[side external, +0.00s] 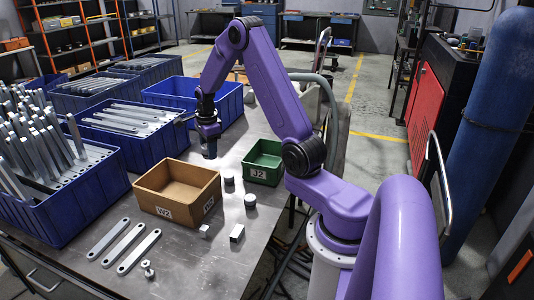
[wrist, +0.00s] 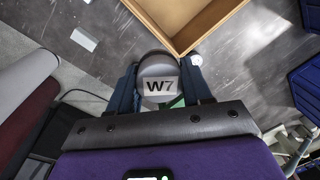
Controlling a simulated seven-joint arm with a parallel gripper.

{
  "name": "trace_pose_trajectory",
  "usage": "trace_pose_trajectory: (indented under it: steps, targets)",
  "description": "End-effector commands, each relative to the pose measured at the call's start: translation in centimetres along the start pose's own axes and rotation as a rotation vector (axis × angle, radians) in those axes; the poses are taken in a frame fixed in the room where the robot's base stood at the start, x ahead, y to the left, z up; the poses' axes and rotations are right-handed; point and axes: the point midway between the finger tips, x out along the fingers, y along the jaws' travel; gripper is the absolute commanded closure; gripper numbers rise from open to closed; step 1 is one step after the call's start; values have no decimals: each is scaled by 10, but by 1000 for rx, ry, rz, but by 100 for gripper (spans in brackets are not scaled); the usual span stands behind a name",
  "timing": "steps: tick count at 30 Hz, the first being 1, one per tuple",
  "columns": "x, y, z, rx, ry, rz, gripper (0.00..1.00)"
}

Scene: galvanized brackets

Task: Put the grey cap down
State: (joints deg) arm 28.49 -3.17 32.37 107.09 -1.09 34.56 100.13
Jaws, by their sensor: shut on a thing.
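My gripper (side external: 208,136) hangs over the metal table, behind the wooden box and left of the green bin. In the wrist view, my gripper (wrist: 159,84) is shut on a round grey cap (wrist: 157,67) with a white "W7" label, one dark finger on each side. The cap appears as a dark cylinder (side external: 209,151) under the gripper in the side view, apparently held above the table; the exact gap is hard to tell. Its underside is hidden.
The open wooden box (side external: 178,186) and green bin (side external: 262,162) stand on the table (side external: 190,275). Two short round pieces (side external: 250,200) (side external: 229,182), a metal block (side external: 237,233) and flat bars (side external: 131,244) lie in front. Blue bins (side external: 70,190) of brackets line the left.

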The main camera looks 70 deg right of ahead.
Motion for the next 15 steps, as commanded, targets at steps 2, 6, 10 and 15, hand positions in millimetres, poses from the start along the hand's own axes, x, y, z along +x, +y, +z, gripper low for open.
trace_pose_trajectory:
  steps: [2,6,10,15]
  targets:
    - [2,-17,-37,107,12,1,84]
    - [4,-38,-99,280,32,4,84]
    - [5,-48,-157,434,49,7,84]
    - [6,-51,-220,592,66,9,84]
